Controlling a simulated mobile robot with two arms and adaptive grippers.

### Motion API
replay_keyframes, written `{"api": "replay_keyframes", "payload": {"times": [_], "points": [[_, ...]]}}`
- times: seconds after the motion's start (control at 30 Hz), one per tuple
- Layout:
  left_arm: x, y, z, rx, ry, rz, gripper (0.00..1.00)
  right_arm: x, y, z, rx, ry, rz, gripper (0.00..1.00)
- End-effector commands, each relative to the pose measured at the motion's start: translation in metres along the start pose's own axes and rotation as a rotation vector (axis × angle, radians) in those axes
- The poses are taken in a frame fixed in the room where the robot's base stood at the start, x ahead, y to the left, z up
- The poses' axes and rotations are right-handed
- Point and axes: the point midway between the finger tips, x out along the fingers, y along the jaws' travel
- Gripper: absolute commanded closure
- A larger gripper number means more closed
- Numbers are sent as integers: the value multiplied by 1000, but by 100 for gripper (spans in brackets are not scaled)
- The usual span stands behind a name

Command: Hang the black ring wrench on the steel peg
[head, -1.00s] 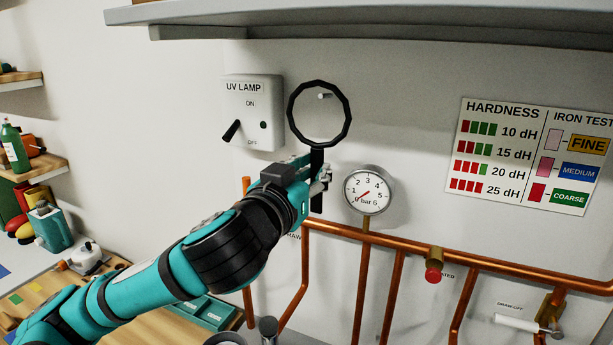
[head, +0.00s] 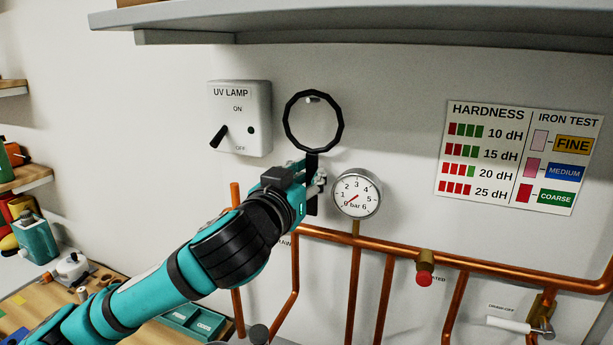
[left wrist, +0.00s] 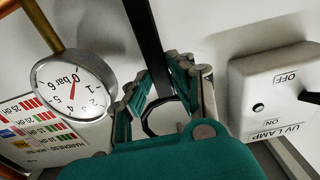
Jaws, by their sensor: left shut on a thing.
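The black ring wrench (head: 286,121) is upright, with its large ring at the top and its handle pointing down. My left gripper (head: 313,183) is shut on the handle just below the ring. The steel peg (head: 313,99) shows through the ring's opening, just under the inner top edge. I cannot tell whether the ring is around the peg or still in front of it, or whether they touch. In the left wrist view the handle (left wrist: 146,40) runs between my left fingers (left wrist: 160,88). My right gripper is not in view.
The UV lamp box (head: 240,117) is on the wall left of the ring. A pressure gauge (head: 357,194) is close to the right of the handle. Copper pipes (head: 450,262) run below. A grey shelf (head: 350,36) overhangs above. A hardness chart (head: 518,157) hangs farther right.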

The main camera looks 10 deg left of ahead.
Motion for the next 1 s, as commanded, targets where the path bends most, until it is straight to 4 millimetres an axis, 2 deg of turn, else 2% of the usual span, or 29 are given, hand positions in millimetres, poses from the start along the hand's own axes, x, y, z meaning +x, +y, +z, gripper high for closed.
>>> {"api": "replay_keyframes", "payload": {"times": [0.3,0.33,0.5,0.83,1.0], "points": [[0,0,0,0,1,0,100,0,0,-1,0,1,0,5],[0,0,0,0,1,0,75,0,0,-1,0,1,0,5],[0,0,0,0,1,0,53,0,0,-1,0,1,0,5],[-4,0,0,0,0,1,52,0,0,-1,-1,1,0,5],[-27,1,0,0,1,3,52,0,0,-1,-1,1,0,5]]}}
